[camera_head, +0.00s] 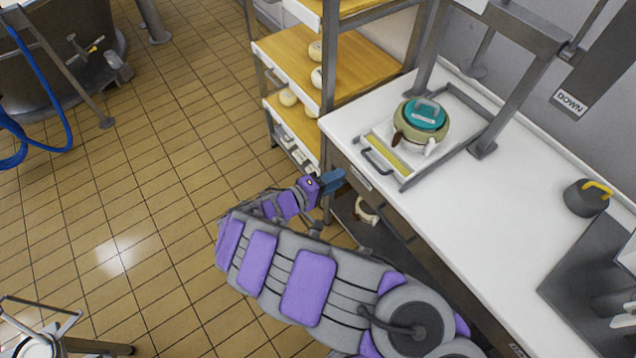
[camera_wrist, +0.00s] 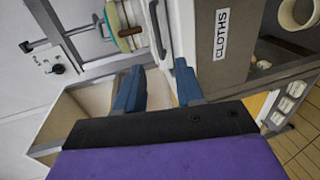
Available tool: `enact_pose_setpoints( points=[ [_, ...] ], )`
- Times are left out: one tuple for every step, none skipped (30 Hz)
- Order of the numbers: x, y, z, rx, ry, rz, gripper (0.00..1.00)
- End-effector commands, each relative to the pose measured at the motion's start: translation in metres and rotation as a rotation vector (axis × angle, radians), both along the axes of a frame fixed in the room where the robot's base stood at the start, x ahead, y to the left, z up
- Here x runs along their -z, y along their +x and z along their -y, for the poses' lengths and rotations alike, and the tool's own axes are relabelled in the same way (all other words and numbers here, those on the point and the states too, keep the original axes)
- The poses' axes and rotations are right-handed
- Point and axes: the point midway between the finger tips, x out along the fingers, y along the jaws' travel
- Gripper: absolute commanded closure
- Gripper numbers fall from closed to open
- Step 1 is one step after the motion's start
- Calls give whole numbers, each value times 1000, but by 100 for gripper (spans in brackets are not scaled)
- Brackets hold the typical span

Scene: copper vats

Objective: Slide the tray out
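The tray (camera_head: 408,178) lies on the white counter under a metal press frame, with a dark handle (camera_head: 376,162) on its near side. A round pale mould with a teal lid (camera_head: 424,113) stands on it. In the wrist view, the tray's handle (camera_wrist: 157,30) shows beyond the fingers, near the teal disc (camera_wrist: 113,20). My gripper (camera_head: 331,182) is left of the handle, by the counter's front edge. In the wrist view, its two blue fingers (camera_wrist: 160,82) are spread with nothing clearly between them.
A wooden shelf rack (camera_head: 305,70) with several pale round objects stands left of the counter. The metal press frame (camera_head: 512,95) rises around the tray. A dark weight with a yellow handle (camera_head: 585,200) sits farther right on the counter. The tiled floor at left is mostly clear.

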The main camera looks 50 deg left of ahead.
Motion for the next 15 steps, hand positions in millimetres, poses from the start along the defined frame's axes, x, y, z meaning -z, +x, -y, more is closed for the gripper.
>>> enact_pose_setpoints(
  points=[
    [-4,-11,-2,-4,1,-1,63],
    [-5,-17,-3,-5,1,-2,63],
    [-6,-23,-3,-5,1,-2,63],
    [-7,-28,-4,-4,1,-2,63],
    [-7,-32,-4,-4,1,-3,63],
    [-8,-37,-4,-3,1,-2,63],
    [-9,-40,-5,-2,0,-1,63],
    [-9,-42,-5,-2,0,-1,63],
    [-10,-45,-5,-2,0,0,63],
    [-10,-47,-5,-1,0,0,63],
    [-10,-49,-5,-1,0,0,63],
    [-11,-50,-5,0,0,-1,63],
    [-10,-50,-5,0,0,-1,63],
    [-10,-51,-5,0,0,-1,63],
    [-10,-51,-5,0,0,-1,63]
  ],
)
